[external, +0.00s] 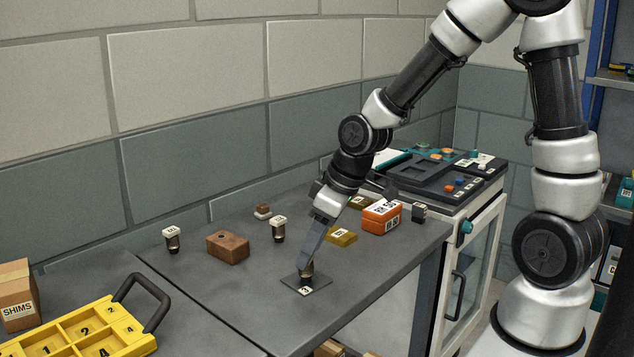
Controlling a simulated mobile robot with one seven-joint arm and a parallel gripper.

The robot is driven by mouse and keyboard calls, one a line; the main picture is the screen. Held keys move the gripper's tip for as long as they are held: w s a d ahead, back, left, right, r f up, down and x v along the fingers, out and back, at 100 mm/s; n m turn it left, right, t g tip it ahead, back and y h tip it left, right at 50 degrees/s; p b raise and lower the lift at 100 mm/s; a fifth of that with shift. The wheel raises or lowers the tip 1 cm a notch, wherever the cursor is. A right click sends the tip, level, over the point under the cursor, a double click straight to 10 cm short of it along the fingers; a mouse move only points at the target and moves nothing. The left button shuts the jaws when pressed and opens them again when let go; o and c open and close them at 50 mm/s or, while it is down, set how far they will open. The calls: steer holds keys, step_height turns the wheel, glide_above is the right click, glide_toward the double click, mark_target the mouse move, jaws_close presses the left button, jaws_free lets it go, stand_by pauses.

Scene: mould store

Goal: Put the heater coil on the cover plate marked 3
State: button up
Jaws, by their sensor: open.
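The cover plate marked 3 (320,283) is a thin dark square lying flat on the grey bench, with a white "3" label at its front corner. My gripper (307,265) points down over this plate, with its fingers low and close to it. A small dark, brownish cylindrical piece (307,270) stands upright at the fingertips, apparently on the plate; it looks like the heater coil, but the fingers hide much of it. My gripper is open around or beside it; I cannot tell whether a finger touches it.
Two white-capped cylinders (171,239) (278,229) and a brown block (228,247) stand left of my gripper. Yellow blocks (341,236) and an orange box (382,216) lie behind right. A yellow numbered tray (75,343) is front left. Bare bench surrounds the plate.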

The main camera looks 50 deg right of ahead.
steer(key=p+v, duration=0.1)
steer(key=v, duration=0.8)
steer(key=shift+a, duration=0.1)
